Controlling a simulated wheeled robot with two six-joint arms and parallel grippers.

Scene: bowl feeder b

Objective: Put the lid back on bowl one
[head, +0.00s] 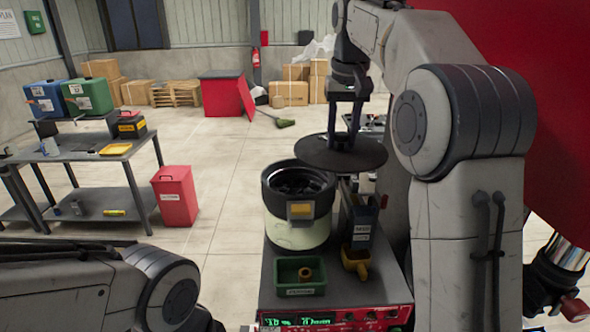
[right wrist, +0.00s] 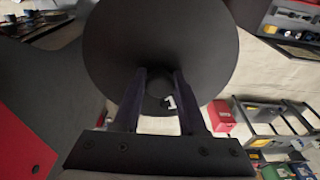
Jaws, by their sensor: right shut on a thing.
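The lid (head: 322,160) is a flat dark disc, held level by my right gripper (head: 346,142), which is shut on its central knob. In the right wrist view, the lid (right wrist: 160,45) fills the upper middle, with the fingers of my right gripper (right wrist: 160,95) on either side of the knob. The bowl (head: 300,222) is a pale green and black round container with an open top and dark contents inside. The lid is above and to the right of the bowl, apart from it. My left gripper is not in view; only part of my left arm shows at the lower left.
The bowl stands on a grey-topped machine (head: 340,285) with a red front panel. A green tray (head: 300,276) lies in front of the bowl. A dark upright box (head: 361,222) and a yellow scoop (head: 355,262) stand to its right. A red bin (head: 175,197) is on the floor.

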